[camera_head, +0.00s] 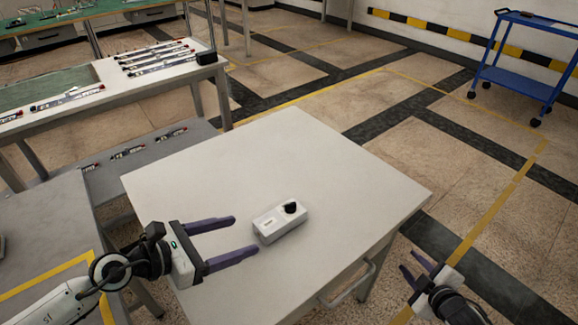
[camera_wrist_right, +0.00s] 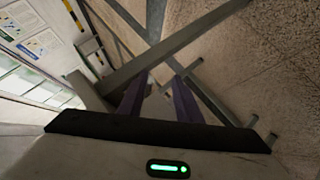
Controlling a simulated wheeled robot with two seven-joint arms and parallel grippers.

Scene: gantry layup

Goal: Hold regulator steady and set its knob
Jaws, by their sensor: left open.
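The regulator (camera_head: 280,222) is a small white box lying on the grey-white table. Its black knob (camera_head: 291,207) sits on top near the far right end, and a small label shows on the near left part. My left gripper (camera_head: 246,237) is open, with its two purple fingers pointing at the regulator's left side. The fingers stop short of the box or just beside it; contact is not clear. My right gripper (camera_head: 420,274) is off the table's right side, with its fingers apart and nothing between them. The right wrist view shows its purple fingers (camera_wrist_right: 160,97) too.
The table (camera_head: 200,185) is otherwise bare, with a metal handle (camera_head: 350,287) on its near right edge. A second workbench (camera_head: 150,82) with several tools stands at the back left. A blue cart (camera_head: 515,80) stands at the far right on open floor.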

